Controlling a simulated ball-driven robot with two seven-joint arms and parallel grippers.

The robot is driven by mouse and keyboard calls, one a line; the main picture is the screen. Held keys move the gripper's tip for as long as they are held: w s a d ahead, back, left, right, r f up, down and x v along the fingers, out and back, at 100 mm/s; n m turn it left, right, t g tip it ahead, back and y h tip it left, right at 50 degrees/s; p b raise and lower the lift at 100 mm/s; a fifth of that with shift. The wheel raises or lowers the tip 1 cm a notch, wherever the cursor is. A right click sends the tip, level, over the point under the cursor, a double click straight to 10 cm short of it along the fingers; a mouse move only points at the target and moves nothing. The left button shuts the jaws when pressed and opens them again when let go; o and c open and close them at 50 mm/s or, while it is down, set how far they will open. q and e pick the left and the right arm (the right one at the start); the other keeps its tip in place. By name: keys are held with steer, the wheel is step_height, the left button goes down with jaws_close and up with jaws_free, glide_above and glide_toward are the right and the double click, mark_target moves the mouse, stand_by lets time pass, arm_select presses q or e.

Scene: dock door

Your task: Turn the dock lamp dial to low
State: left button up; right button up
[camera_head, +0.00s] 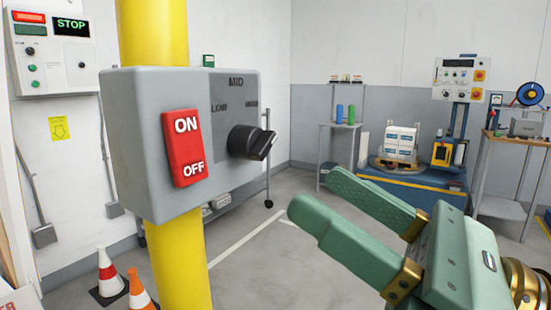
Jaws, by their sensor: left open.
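A grey control box (140,150) is fixed on a yellow post. Its right-hand panel carries a black dial (245,141) with the labels LOW at left, MID at top and a partly blurred one at right. I cannot tell for sure which label the dial points to. My left gripper (318,192) has green fingers, open and empty, reaching in from the lower right. Its fingertips are to the right of and below the dial in the picture, apart from it. My right gripper is not in view.
A red ON/OFF rocker switch (186,148) is on the box, left of the dial. The yellow post (180,265) stands below the box. Traffic cones (138,290) stand at lower left. A pallet with white boxes (400,145) and workstations are far back. Open floor lies between.

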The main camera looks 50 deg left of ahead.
mark_target(259, 150)
arm_select(q)
steer(key=x, duration=0.7)
steer(key=shift+d, duration=0.1)
steer(key=c, duration=1)
